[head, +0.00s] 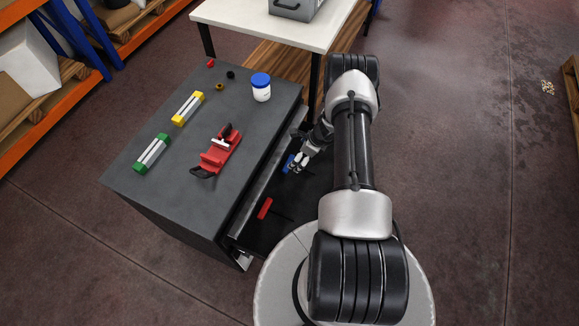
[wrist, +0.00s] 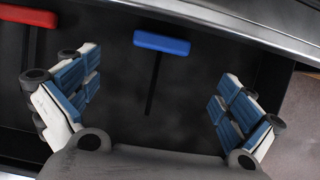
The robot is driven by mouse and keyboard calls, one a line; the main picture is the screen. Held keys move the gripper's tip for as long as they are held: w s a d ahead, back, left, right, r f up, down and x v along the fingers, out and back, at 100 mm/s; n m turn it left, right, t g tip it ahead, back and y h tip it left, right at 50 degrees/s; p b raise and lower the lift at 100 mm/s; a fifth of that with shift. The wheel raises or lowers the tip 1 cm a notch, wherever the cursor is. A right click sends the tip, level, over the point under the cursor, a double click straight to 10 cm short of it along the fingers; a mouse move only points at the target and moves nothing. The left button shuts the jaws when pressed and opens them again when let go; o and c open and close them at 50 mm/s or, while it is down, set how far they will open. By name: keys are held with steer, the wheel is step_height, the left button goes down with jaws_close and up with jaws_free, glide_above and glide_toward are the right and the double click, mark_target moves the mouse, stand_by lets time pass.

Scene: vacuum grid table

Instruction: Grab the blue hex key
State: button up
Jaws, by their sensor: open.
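The blue hex key (wrist: 162,44) has a blue bar handle and a thin dark shaft, and lies in an open dark drawer. In the head view its blue handle (head: 288,163) shows beside my gripper (head: 298,163), partly covered by it. In the wrist view my gripper (wrist: 150,105) is open, with its two fingers wide apart. The dark shaft runs down between the fingers, and the blue handle is beyond the fingertips. Nothing is between the finger pads in contact with them. I cannot tell the height of the fingers above the drawer floor.
A red-handled tool (head: 265,208) lies in the same drawer; it also shows in the wrist view (wrist: 28,16). The drawer wall (wrist: 240,30) runs close behind the blue handle. The grey cabinet top (head: 150,190) holds a red vise (head: 218,155), a blue-lidded jar (head: 261,90) and levels.

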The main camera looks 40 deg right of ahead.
steer(key=b+x, duration=0.3)
steer(key=x, duration=0.6)
steer(key=shift+w, duration=0.25)
steer(key=c, duration=1.1)
steer(key=shift+r, duration=0.15)
